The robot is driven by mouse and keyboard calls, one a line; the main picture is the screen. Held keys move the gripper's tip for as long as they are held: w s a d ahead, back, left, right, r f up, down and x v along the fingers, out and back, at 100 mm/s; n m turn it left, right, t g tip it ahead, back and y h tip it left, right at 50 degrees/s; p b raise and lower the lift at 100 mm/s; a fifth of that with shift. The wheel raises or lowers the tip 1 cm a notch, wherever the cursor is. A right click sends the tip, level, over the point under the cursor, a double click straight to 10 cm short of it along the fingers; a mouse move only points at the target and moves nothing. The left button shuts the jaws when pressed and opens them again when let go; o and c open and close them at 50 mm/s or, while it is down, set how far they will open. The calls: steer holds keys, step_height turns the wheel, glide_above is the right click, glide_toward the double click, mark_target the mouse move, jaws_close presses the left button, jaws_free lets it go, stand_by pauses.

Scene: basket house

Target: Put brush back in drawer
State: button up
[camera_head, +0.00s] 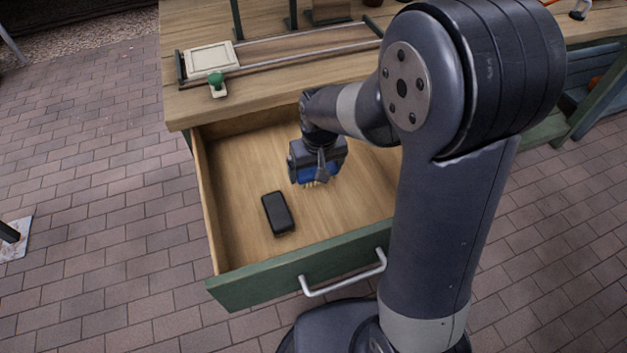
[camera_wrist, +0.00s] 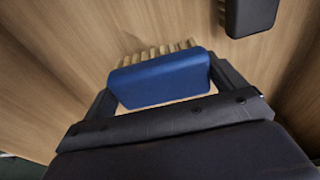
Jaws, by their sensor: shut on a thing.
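The drawer (camera_head: 300,274) is pulled open, with a green front, a pale handle and a wooden inside. My gripper (camera_head: 317,178) is down inside the drawer and shut on the brush (camera_head: 320,172). The brush has a blue back and tan bristles. In the wrist view the brush (camera_wrist: 160,78) sits between the two fingers of my gripper (camera_wrist: 163,90), bristles turned toward the drawer floor. I cannot tell whether the bristles touch the floor. My arm hides the drawer's right part.
A black oblong object (camera_head: 278,213) lies in the drawer, left of and nearer than the brush. It also shows in the wrist view (camera_wrist: 250,14). The workbench top (camera_head: 290,82) above holds a rail frame and a green knob (camera_head: 215,79).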

mark_target(316, 188)
steer(key=shift+f+b, duration=0.35)
steer(key=shift+f, duration=1.8)
steer(key=shift+f, duration=0.25)
steer(key=o, duration=0.7)
steer(key=shift+r, duration=0.1)
steer(key=r, duration=0.4)
steer(key=s+r+p, duration=0.1)
steer(key=r, duration=0.3)
steer(key=r+p, duration=0.1)
steer(key=r, duration=0.3)
steer(key=shift+s+d+r, duration=0.1)
steer(key=shift+s+d, duration=0.15)
steer(key=shift+s, duration=0.1)
